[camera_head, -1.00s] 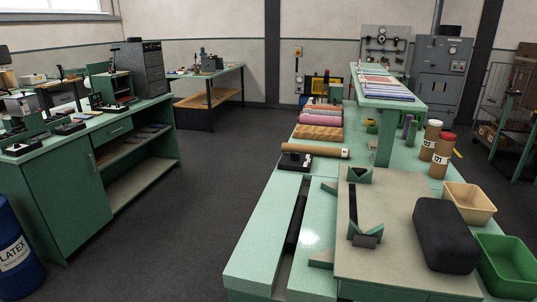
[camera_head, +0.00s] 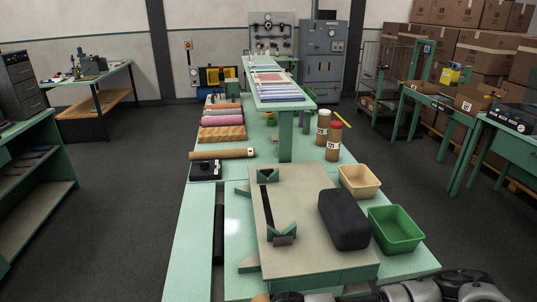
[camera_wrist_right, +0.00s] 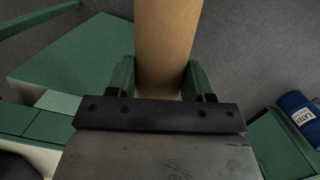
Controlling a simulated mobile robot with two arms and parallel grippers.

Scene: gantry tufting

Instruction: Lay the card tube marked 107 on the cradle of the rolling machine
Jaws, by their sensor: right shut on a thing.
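In the right wrist view a plain brown card tube (camera_wrist_right: 167,35) stands between the two green fingers of my right gripper (camera_wrist_right: 158,80), which is shut on it. No number shows on the part of the tube in view. In the head view the cradle is two green V-shaped rests, a far one (camera_head: 268,174) and a near one (camera_head: 284,238), on a grey-beige plate (camera_head: 305,195). Both rests look empty. A small brown end (camera_head: 261,298) shows at the bottom edge; I cannot tell whether it is the held tube. My left gripper is not in view.
Another brown tube (camera_head: 222,154) lies across the table's left side by a black stand (camera_head: 205,170). A black padded block (camera_head: 343,218), a tan bin (camera_head: 359,181) and a green bin (camera_head: 396,229) lie right of the cradle.

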